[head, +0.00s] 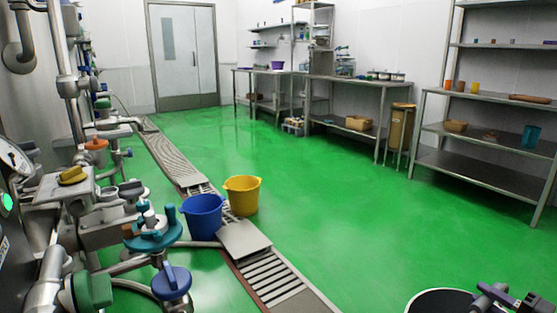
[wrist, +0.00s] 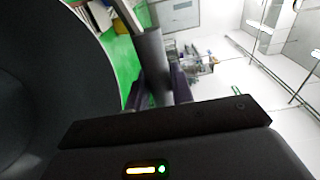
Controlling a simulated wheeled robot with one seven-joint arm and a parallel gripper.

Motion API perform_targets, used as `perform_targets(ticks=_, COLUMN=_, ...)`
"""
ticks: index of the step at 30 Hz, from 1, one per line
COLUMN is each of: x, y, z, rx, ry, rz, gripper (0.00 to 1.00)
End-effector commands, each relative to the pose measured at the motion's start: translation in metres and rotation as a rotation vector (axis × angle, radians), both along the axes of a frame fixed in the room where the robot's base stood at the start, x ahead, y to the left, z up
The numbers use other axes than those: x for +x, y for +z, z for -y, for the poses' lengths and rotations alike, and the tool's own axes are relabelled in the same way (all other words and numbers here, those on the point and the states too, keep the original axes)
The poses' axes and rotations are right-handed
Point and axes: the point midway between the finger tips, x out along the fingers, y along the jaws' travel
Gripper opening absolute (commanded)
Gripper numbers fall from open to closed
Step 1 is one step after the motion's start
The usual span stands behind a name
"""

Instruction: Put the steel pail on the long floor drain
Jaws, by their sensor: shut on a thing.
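The steel pail (head: 440,303) shows at the bottom right of the head view, cut off by the frame edge, with a pale rim and a dark inside. My gripper (head: 492,297) is at its right side, shut on it. In the wrist view a large dark curved shape on the left looks like the pail (wrist: 45,75), and my gripper's fingers (wrist: 158,90) are closed around a grey edge beside it. The long floor drain (head: 283,288) runs from the bottom centre back towards the door, left of the pail and apart from it.
A blue bucket (head: 203,217) and a yellow bucket (head: 243,196) stand at the drain's middle, beside a flat grey plate (head: 243,240) lying over it. Pipes and valves (head: 150,232) crowd the left. Shelving (head: 480,176) stands at right. The green floor (head: 340,215) between is clear.

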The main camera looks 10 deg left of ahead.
Motion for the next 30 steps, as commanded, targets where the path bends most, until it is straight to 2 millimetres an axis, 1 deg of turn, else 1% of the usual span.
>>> perform_targets(ticks=1, x=-0.009, y=0.004, z=0.009, rx=-0.001, ry=0.014, rz=0.011, gripper=0.0)
perform_targets(ticks=3, x=-0.021, y=0.004, z=0.017, rx=0.0, ry=0.035, rz=0.009, gripper=0.0)
perform_targets(ticks=6, x=-0.032, y=0.005, z=0.025, rx=0.0, ry=0.055, rz=0.009, gripper=0.0)
perform_targets(ticks=10, x=-0.041, y=0.005, z=0.03, rx=-0.001, ry=0.067, rz=0.009, gripper=0.0)
perform_targets(ticks=17, x=-0.043, y=0.003, z=0.031, rx=0.0, ry=0.072, rz=0.009, gripper=0.0)
perform_targets(ticks=20, x=-0.042, y=-0.005, z=0.031, rx=0.003, ry=0.071, rz=0.008, gripper=0.0)
perform_targets(ticks=23, x=-0.043, y=-0.02, z=0.031, rx=0.005, ry=0.071, rz=0.007, gripper=0.0)
perform_targets(ticks=30, x=-0.042, y=-0.066, z=0.031, rx=0.005, ry=0.071, rz=0.007, gripper=0.0)
